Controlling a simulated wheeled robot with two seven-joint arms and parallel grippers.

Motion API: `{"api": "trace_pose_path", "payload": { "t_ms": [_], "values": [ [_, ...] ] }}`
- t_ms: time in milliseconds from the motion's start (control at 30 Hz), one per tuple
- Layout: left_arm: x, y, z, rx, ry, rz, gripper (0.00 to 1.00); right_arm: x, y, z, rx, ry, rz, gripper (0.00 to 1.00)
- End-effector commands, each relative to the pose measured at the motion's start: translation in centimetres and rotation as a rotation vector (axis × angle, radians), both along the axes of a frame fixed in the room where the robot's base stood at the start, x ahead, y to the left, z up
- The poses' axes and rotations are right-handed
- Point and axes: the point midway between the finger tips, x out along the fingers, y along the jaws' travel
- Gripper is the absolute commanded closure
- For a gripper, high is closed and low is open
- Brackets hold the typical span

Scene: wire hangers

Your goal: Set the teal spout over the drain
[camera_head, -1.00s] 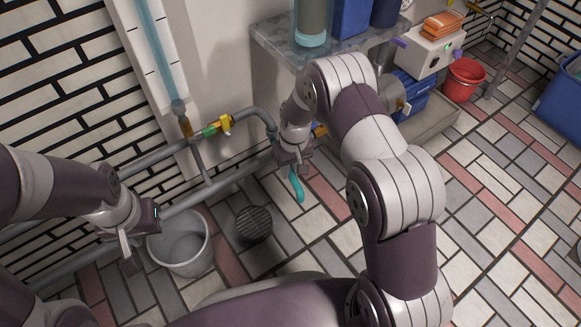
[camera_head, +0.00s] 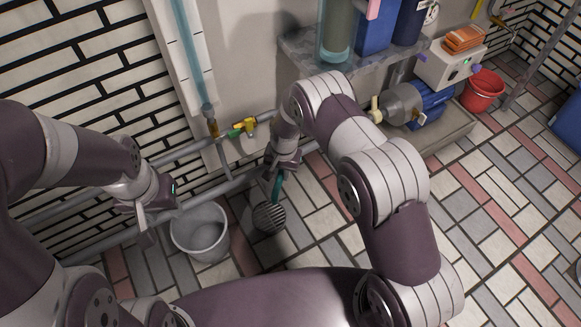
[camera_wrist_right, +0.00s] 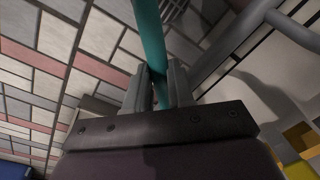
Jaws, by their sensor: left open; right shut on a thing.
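The teal spout (camera_head: 278,187) hangs down from my right gripper (camera_head: 283,165), which is shut on it. In the right wrist view the spout (camera_wrist_right: 149,35) runs up between the two fingers (camera_wrist_right: 158,90). In the head view its lower end shows at the upper edge of the round, dark, slotted drain (camera_head: 269,218) in the floor. I cannot tell how high the tip is above the drain. My left gripper (camera_head: 150,220) is open and empty, left of the grey bucket.
The grey bucket (camera_head: 200,232) stands on the floor left of the drain. Grey pipes (camera_head: 215,190) run along the wall, with a yellow valve (camera_head: 250,126) behind my right gripper. A bench (camera_head: 300,48), a blue pump (camera_head: 432,105) and a red bucket (camera_head: 482,90) are at back right.

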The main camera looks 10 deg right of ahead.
Motion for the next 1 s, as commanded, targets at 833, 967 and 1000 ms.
{"api": "trace_pose_path", "payload": {
  "t_ms": [833, 967, 1000],
  "values": [
    [0.0, 0.0, 0.8, 0.0, 0.0, 0.0, 0.57, 1.1, 1.7, 0.1, 0.002, -0.005, -0.149, 1.0],
    [0.0, 0.0, 0.8, 0.0, 0.0, 0.0, 0.57, 1.1, 1.7, 0.1, 0.002, -0.005, -0.148, 0.52],
    [0.0, 0.0, 0.8, 0.0, 0.0, 0.0, 0.57, 1.1, 1.7, 0.0, 0.001, -0.004, -0.148, 0.52]
  ]
}}
